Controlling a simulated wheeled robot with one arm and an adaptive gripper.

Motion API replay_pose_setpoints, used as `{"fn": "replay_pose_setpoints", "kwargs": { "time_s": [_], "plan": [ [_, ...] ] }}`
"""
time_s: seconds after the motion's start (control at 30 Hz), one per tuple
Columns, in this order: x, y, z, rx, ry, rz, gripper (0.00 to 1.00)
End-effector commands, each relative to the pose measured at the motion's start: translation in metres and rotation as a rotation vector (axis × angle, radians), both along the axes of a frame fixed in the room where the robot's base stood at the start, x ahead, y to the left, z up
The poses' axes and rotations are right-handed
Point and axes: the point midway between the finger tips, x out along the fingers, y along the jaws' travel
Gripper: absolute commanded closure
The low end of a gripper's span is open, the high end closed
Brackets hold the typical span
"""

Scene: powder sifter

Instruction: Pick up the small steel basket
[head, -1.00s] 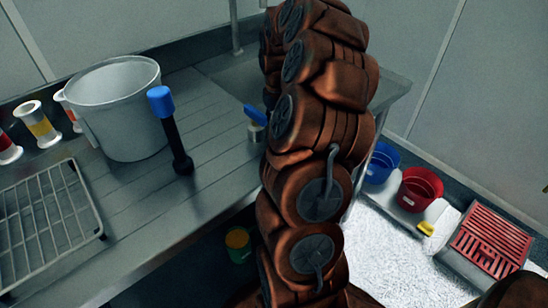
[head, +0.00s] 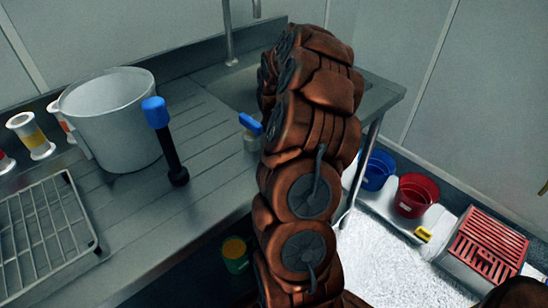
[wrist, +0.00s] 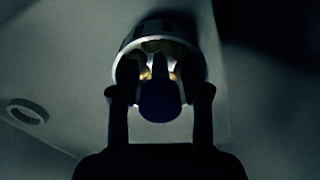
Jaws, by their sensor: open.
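The small steel basket is probably the short steel cup (wrist: 129,45) with a dark blue handle (wrist: 161,103) in the wrist view. My gripper (wrist: 162,88) is open, with one finger on each side of the blue handle. Whether the fingers touch it cannot be told in the dim light. In the head view, a small steel piece with a blue top (head: 251,126) shows just left of my arm, partly hidden by it. My gripper is hidden behind my arm there.
On the steel counter stand a grey pail (head: 115,125), a black tool with a blue head (head: 166,140) and a wire rack (head: 45,235). A sink with a tap (head: 228,35) lies behind my arm. Blue (head: 375,170) and red (head: 415,195) buckets stand right of the counter.

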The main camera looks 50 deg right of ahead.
Motion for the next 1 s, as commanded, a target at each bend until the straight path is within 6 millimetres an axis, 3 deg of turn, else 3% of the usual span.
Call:
{"fn": "replay_pose_setpoints", "kwargs": {
  "time_s": [0.17,0.6,1.0],
  "plan": [
    [0.0003,-0.0003,0.0003,-0.002,-0.001,0.000,0.53],
    [0.0005,-0.0001,0.0006,-0.002,-0.001,0.000,0.99],
    [0.0007,-0.0004,0.0033,-0.002,-0.002,0.000,1.00]
  ]
}}
